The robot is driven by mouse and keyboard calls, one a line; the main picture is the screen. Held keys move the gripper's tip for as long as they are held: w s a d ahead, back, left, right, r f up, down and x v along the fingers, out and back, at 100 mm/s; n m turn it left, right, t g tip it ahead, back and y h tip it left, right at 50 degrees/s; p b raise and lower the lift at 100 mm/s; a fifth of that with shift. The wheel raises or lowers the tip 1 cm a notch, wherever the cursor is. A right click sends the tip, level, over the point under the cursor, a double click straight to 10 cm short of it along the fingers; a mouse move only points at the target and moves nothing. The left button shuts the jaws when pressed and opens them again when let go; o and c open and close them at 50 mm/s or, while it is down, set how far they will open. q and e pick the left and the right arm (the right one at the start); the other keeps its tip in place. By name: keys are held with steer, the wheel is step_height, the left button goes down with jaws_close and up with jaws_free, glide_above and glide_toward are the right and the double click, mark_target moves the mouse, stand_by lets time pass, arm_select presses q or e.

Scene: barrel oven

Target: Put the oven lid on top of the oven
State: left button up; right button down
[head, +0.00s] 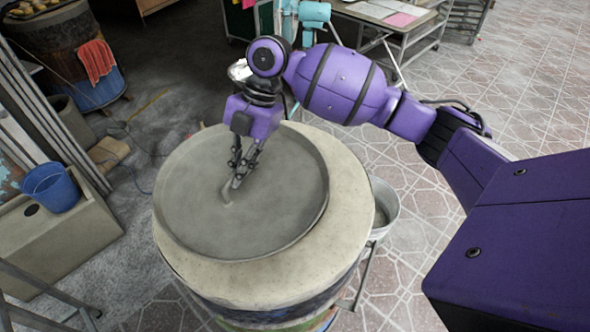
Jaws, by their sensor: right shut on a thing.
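The barrel oven (350,225) stands in the middle of the head view, with a wide pale rim. My right gripper (231,190) reaches in from the right and points down at the lid's middle. It is shut on the lid's small handle, which is mostly hidden by the fingers. My left gripper is not in view.
A metal bowl (384,207) on a stand is right of the oven. A blue bucket (52,186) sits on a concrete block at left. Another barrel with a red cloth (96,60) is at the back left. A table (375,12) stands behind. Tiled floor at right is open.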

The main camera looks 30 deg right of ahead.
mark_target(259, 160)
steer(key=w+d+f, duration=0.1)
steer(key=f, duration=0.1)
steer(key=w+d+f, duration=0.1)
steer(key=d+f, duration=0.1)
steer(key=w+d+f, duration=0.2)
steer(key=shift+w, duration=0.1)
steer(key=shift+w+d+f, duration=0.1)
steer(key=shift+d+f, duration=0.05)
steer(key=shift+f, duration=0.75)
steer(key=shift+w+d+f, duration=0.1)
steer(key=shift+d+f, duration=0.05)
steer(key=shift+f, duration=0.75)
steer(key=c, duration=1.9)
jaws_free()
steer(key=shift+s+f, duration=0.1)
steer(key=shift+s, duration=0.05)
steer(key=shift+o, duration=0.2)
steer(key=b+v, duration=0.1)
steer(key=v, duration=1.1)
